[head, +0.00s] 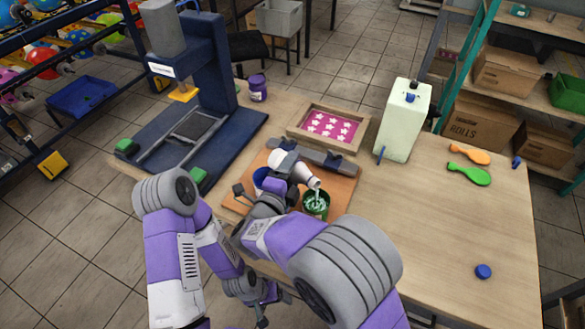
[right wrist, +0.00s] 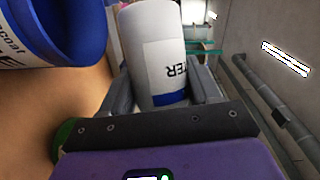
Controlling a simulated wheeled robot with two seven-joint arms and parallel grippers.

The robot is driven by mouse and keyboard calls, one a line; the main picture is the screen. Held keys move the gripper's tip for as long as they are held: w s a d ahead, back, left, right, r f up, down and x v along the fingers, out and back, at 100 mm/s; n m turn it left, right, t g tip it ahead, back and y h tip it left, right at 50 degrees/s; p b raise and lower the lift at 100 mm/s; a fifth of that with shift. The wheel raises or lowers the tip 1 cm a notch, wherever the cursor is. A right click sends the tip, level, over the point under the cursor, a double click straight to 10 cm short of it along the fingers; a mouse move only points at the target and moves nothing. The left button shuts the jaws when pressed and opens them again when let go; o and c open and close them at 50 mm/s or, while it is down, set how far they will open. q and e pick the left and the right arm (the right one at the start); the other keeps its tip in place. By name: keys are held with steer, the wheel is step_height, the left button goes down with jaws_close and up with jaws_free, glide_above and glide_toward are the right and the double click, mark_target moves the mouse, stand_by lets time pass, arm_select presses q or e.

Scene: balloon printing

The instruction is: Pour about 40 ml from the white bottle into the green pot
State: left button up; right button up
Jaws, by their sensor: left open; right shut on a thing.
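The white bottle (head: 304,175) is tipped in the head view, its mouth low and to the right, over the green pot (head: 316,205). A white streak runs from the mouth into the pot, and white stuff shows inside it. My right gripper (head: 284,163) is shut on the bottle. In the right wrist view the bottle (right wrist: 153,50) lies between the fingers, with a white label and a blue band. The pot's green edge (right wrist: 66,138) shows partly there. My left gripper (head: 262,304) is open and empty, low in front of the table edge.
A blue pot (head: 260,178) stands left of the green one, partly hidden; it looms in the right wrist view (right wrist: 50,35). A framed pink star screen (head: 330,126) and a pale canister (head: 404,122) stand behind. A blue cap (head: 483,271) lies right, where the table is mostly clear.

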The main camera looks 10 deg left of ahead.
steer(key=r+n+g+p, duration=0.1)
steer(key=p, duration=0.3)
steer(key=shift+r+n+p, duration=0.3)
steer(key=shift+p, duration=0.45)
steer(key=shift+n, duration=0.3)
steer(key=shift+f, duration=0.15)
steer(key=r+n+p, duration=0.1)
steer(key=p, duration=0.2)
steer(key=n+g+p, duration=0.1)
steer(key=p, duration=0.2)
steer(key=shift+s+d+r+h, duration=0.15)
steer(key=shift+d+r+h, duration=0.15)
steer(key=shift+r, duration=0.05)
steer(key=shift+n+p, duration=0.3)
steer(key=shift+p, duration=0.2)
steer(key=shift+s+f+g, duration=0.1)
steer(key=shift+f+g, duration=0.05)
steer(key=shift+g, duration=0.15)
